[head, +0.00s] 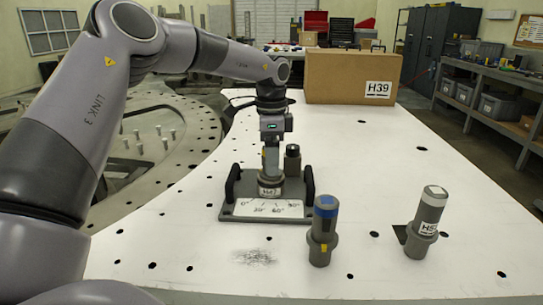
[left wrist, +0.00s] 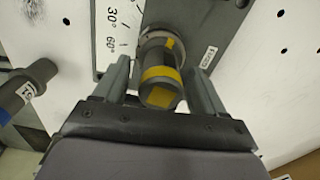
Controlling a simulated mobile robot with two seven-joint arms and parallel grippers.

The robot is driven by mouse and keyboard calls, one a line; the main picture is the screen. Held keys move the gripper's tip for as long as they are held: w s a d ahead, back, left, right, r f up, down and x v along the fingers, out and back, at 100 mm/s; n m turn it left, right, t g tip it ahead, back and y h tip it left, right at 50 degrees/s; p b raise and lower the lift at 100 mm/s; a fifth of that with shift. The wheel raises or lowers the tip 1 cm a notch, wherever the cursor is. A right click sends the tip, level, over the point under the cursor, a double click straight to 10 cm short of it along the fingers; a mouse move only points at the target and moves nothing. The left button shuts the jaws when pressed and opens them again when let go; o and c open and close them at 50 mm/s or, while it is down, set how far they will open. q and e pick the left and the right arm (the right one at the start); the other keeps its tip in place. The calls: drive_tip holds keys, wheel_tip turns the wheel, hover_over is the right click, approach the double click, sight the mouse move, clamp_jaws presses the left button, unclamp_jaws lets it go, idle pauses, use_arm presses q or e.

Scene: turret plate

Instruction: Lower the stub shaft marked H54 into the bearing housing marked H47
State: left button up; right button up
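My left gripper (head: 269,165) points down over the bearing housing (head: 269,188), whose label appears to read H47. In the left wrist view a dark shaft with yellow bands (left wrist: 160,73) stands between the fingers of my left gripper (left wrist: 157,68), its far end inside a pale ring (left wrist: 150,34). A gap shows between the left finger and the shaft; the right finger is very near it. The fingers look open around it. I cannot read a H54 mark on this shaft, and its depth in the ring is unclear. My right gripper is not in view.
The housing's grey base plate (head: 228,209) has two black handles and an angle scale (head: 268,208). A dark post (head: 292,160) stands behind. A blue-banded shaft (head: 324,230) and a grey labelled shaft (head: 427,222) stand in front and right. A cardboard box (head: 345,75) is farther back.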

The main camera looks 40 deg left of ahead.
use_arm(q)
drive_tip(key=shift+f, duration=0.1)
wheel_tip(320, 180, up, 7)
drive_tip(key=shift+r, duration=0.15)
idle(0.3)
idle(0.6)
